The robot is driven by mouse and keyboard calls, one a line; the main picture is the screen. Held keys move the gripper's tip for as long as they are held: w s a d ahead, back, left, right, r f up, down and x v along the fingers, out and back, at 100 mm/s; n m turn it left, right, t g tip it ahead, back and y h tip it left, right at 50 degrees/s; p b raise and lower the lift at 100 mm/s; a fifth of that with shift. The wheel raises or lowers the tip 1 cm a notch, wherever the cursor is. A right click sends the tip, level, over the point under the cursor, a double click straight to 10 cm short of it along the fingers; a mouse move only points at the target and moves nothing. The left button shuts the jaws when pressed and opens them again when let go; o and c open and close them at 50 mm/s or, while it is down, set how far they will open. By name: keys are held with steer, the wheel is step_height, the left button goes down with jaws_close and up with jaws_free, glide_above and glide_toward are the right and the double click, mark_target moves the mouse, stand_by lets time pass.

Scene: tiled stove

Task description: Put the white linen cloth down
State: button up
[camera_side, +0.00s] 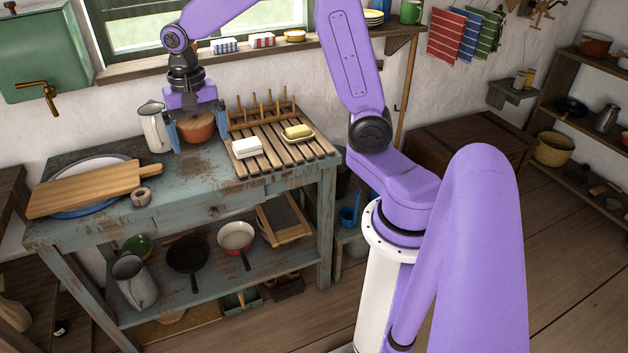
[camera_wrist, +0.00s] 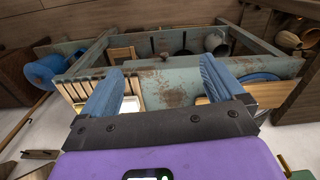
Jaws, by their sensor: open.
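A small white folded block, which looks like the white linen cloth (camera_side: 247,147), lies on the left part of the slatted wooden rack (camera_side: 285,155) on the worn blue-green table (camera_side: 200,190). My gripper (camera_side: 198,140) is above the back of the table, left of the cloth and apart from it. Its two blue fingers are spread with nothing held between them. In the wrist view the open fingers (camera_wrist: 161,66) point toward the table, and a white patch, probably the cloth (camera_wrist: 130,104), shows beside the left finger, partly hidden.
A terracotta bowl (camera_side: 197,127) stands right behind my fingers, with an enamel jug (camera_side: 154,128) to its left. A yellow block on a dish (camera_side: 298,133) shares the rack. A wooden board (camera_side: 85,190) lies across a plate at left. The table's front middle is clear.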

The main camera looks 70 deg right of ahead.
steer(key=s+a+n, duration=0.3)
steer(key=s+n, duration=0.4)
steer(key=s, duration=0.2)
steer(key=s+a+n, duration=0.3)
steer(key=s+n, duration=0.4)
steer(key=s, duration=0.3)
steer(key=shift+s+a, duration=0.3)
steer(key=s+n, duration=0.2)
steer(key=s+d+f+n, duration=0.1)
steer(key=s+n, duration=0.1)
steer(key=s, duration=0.1)
steer(key=s+n, duration=0.2)
steer(key=shift+s+d+f, duration=0.15)
steer(key=shift+s+d, duration=0.15)
steer(key=shift+d, duration=0.1)
